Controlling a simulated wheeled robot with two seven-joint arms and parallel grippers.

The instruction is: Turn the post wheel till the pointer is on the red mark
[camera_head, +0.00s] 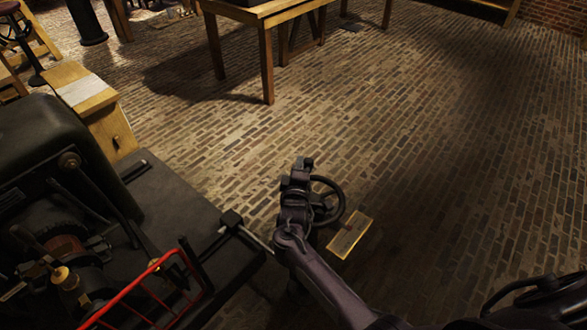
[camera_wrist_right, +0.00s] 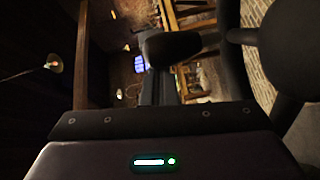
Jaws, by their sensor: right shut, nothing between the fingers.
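The dark post wheel (camera_head: 328,201), a spoked handwheel, stands low over the brick floor in the head view. A brass plate (camera_head: 350,235) lies beside it, to the lower right. I cannot make out the pointer or the red mark. My right gripper (camera_head: 303,164) is shut with nothing held, at the wheel's left side and partly covering it and its post. I cannot tell whether it touches the rim. In the right wrist view, dark rounded parts, likely the wheel (camera_wrist_right: 240,36), show close at the right. My left gripper is not in view.
A dark machine (camera_head: 60,190) with a red rail (camera_head: 135,290) fills the left; its black bed (camera_head: 175,215) reaches near my right arm. A wooden table (camera_head: 265,20) stands at the back and a small wooden cabinet (camera_head: 105,125) behind the machine.

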